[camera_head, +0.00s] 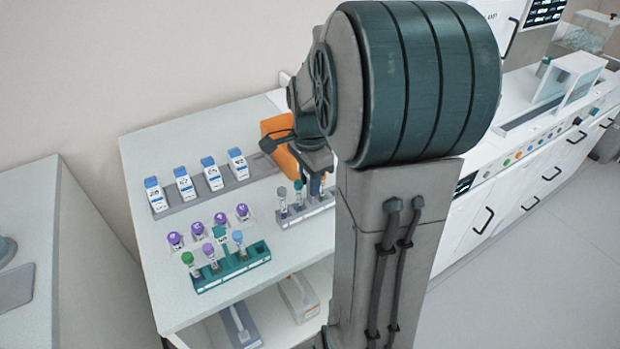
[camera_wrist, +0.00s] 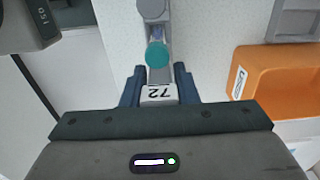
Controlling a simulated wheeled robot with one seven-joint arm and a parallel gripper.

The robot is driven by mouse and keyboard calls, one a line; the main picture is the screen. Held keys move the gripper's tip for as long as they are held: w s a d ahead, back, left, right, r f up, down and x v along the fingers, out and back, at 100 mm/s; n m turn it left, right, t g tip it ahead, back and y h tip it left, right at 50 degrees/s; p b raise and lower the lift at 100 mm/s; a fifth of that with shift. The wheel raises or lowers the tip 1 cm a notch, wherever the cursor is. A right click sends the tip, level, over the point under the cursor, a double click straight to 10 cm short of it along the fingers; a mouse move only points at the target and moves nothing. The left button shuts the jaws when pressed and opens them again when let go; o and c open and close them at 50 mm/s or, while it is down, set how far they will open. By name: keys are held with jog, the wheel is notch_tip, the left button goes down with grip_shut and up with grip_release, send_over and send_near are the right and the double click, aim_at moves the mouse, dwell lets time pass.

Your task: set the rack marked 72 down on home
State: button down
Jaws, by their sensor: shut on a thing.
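The rack marked 72 (camera_wrist: 160,94) shows its tag upside down between the blue fingers of my gripper (camera_wrist: 157,76) in the wrist view. My gripper is shut on it. Tubes with grey and teal caps stand in the rack beyond the tag. In the head view my gripper (camera_head: 317,185) is over a grey rack (camera_head: 303,217) with several tubes, at the right part of the white table. My arm hides part of that rack. I cannot tell whether it touches the table. No place marked home can be made out.
A teal rack (camera_head: 232,268) with tubes stands at the table's front, left of the grey rack. Purple-capped tubes (camera_head: 197,229) stand behind it. A grey holder (camera_head: 213,191) bears several blue-capped bottles. An orange bin (camera_head: 275,130) sits behind my gripper; it shows in the wrist view (camera_wrist: 262,70).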

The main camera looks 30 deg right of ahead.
jog(key=shift+f, duration=0.15)
jog(key=shift+f+b, duration=0.3)
jog(key=shift+b, duration=0.05)
jog(key=shift+f, duration=0.35)
dwell(0.5)
jog(key=c, duration=1.1)
grip_release()
jog(key=shift+o, duration=0.2)
jog(key=shift+r, duration=0.15)
notch_tip(320, 180, up, 14)
jog(key=shift+f+b, duration=0.2)
jog(key=shift+b, duration=0.1)
